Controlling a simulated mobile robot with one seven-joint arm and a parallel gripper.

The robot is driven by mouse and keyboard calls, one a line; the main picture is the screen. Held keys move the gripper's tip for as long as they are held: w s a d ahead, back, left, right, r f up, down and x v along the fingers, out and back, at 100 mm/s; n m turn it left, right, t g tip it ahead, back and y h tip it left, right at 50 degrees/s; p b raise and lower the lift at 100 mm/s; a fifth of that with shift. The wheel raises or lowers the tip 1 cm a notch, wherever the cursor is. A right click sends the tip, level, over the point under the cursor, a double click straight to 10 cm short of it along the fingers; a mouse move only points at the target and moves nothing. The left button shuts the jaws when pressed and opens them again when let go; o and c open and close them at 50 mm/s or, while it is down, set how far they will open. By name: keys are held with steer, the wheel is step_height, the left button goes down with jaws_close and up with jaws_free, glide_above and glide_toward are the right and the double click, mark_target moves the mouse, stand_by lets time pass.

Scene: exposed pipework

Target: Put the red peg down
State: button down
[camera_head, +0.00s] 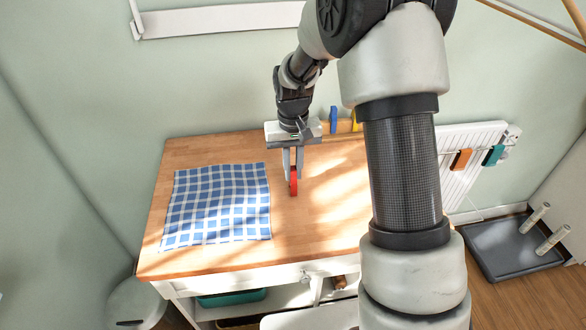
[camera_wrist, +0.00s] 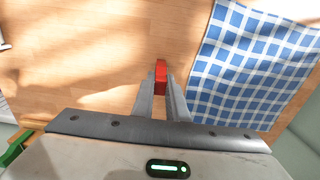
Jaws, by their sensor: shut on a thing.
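The red peg (camera_head: 293,182) is held upright in my gripper (camera_head: 293,172) over the wooden tabletop (camera_head: 330,215), to the right of the blue checked cloth. In the wrist view the red peg (camera_wrist: 161,76) sits between the two grey fingers of my gripper (camera_wrist: 161,90), which are shut on it. The peg's lower end is at or just above the wood; I cannot tell whether it touches. Its upper part is hidden between the fingers.
The blue and white checked cloth (camera_head: 218,205) lies flat on the table's left part. A blue peg (camera_head: 333,119) and a yellow peg (camera_head: 355,120) stand at the back edge. Bare wood lies around the red peg. My arm covers the table's right side.

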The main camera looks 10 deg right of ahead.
steer(key=shift+f, duration=0.1)
steer(key=c, duration=1.7)
jaws_free()
steer(key=shift+c, duration=0.2)
